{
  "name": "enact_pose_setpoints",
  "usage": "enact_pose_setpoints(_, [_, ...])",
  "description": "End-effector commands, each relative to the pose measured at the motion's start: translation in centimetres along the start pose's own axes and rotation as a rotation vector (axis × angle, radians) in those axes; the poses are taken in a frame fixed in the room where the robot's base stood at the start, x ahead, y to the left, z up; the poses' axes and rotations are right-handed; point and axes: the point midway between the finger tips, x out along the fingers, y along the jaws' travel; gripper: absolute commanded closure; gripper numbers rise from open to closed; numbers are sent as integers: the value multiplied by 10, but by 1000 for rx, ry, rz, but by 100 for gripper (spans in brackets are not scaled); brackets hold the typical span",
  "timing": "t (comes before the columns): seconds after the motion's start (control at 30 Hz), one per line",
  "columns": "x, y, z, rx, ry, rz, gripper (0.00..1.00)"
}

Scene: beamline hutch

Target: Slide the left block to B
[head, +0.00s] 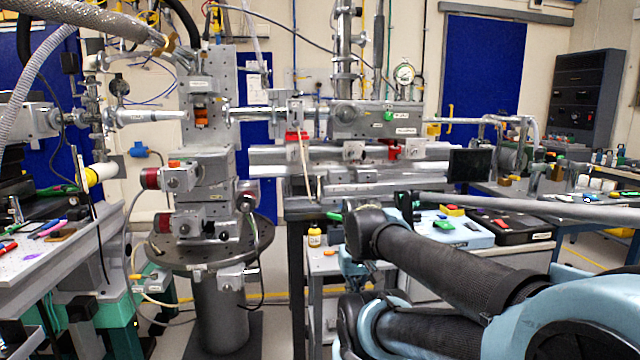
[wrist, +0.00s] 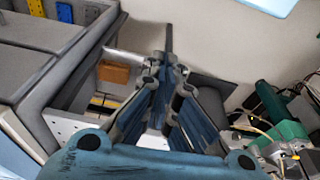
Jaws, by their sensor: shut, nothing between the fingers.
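A silver rail (head: 425,172) runs across the bench in the middle of the head view. I cannot tell which is the task's left block, and no mark B is readable. My gripper (wrist: 168,62) shows in the wrist view with its fingers together and nothing between them. It points away from the camera, apart from any block. My arm covers the bench's lower right in the head view.
An upright stage stack (head: 208,172) stands on a round table (head: 165,258) to the left. The wrist view shows an orange-brown block (wrist: 114,73) and a green case (wrist: 280,112) with cables.

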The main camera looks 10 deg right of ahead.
Motion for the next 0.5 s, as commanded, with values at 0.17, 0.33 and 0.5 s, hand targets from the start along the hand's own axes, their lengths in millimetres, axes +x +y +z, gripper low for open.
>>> enact_pose_setpoints(0.17, [-10,15,-24,-47,3,74,100])
enact_pose_setpoints(0.33, [-25,36,-66,-121,16,203,100])
enact_pose_setpoints(0.5, [-39,53,-115,-196,35,337,100])
